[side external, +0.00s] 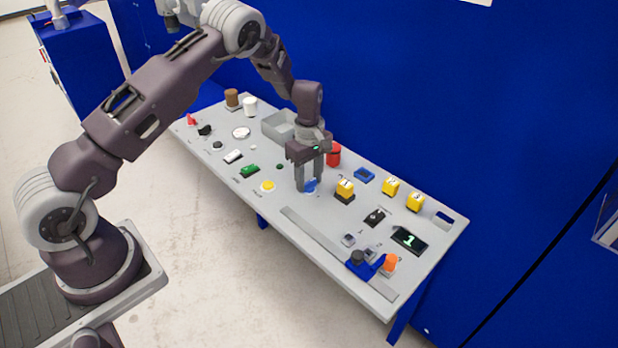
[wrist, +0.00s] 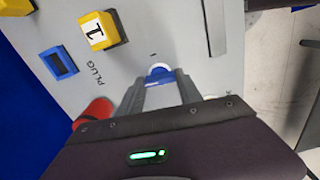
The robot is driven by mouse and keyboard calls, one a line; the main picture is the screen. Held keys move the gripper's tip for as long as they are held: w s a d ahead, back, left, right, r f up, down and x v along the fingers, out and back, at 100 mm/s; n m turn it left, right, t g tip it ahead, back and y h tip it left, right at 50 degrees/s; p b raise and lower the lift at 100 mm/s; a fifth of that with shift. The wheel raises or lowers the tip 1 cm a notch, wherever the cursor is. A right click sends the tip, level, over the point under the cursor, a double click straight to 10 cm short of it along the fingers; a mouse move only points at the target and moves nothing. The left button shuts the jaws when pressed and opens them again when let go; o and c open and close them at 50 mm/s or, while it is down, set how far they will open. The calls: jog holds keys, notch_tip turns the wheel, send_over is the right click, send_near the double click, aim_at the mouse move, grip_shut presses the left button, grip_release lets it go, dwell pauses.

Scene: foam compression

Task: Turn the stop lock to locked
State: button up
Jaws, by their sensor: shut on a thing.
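A small blue knob (side external: 311,186), which I take to be the stop lock, sits on the grey panel (side external: 220,178) near its middle. My gripper (side external: 309,188) points straight down and is shut on this knob, one finger on each side. In the wrist view the blue knob (wrist: 159,70) shows with a pale band between the fingertips (wrist: 160,84). The fingers hide much of the knob, and I cannot read its locked or unlocked marking.
A yellow block marked 1 (side external: 345,187) stands close right of my gripper. A red cylinder (side external: 334,155) stands behind it, beside a blue socket (side external: 364,175). A yellow button (side external: 268,186) is left. A lit display (side external: 409,240) and orange knob (side external: 390,262) are further right.

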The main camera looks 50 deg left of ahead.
aim_at(309, 181)
jog(key=m, duration=0.8)
jog(key=shift+m, duration=0.4)
jog(key=m, duration=0.4)
jog(key=shift+m, duration=2.1)
jog(key=o, duration=1.4)
notch_tip(309, 181, up, 7)
jog(key=shift+r, duration=0.1)
